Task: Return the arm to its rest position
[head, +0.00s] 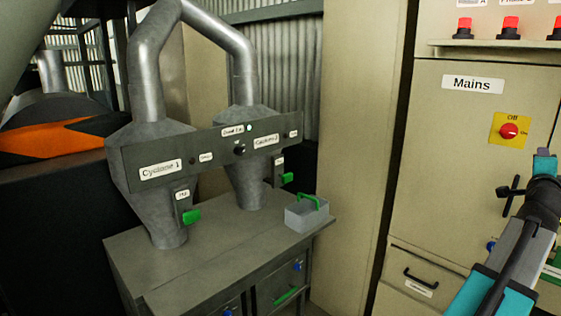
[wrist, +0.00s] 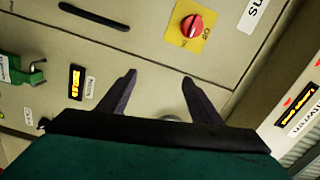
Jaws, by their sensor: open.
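My gripper (wrist: 160,76) shows in the wrist view as two dark fingers spread wide apart. It is open and nothing is between the fingertips but the cream panel behind. In the head view my grey and teal arm (head: 497,275) rises from the lower right edge in front of the mains cabinet (head: 445,150).
A red switch on a yellow plate (head: 508,130) sits on the cabinet; it also shows in the wrist view (wrist: 192,26). Red buttons (head: 510,24) line the ledge above. Two grey cyclones (head: 160,215) and a grey box with green handle (head: 307,216) stand on the bench at left.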

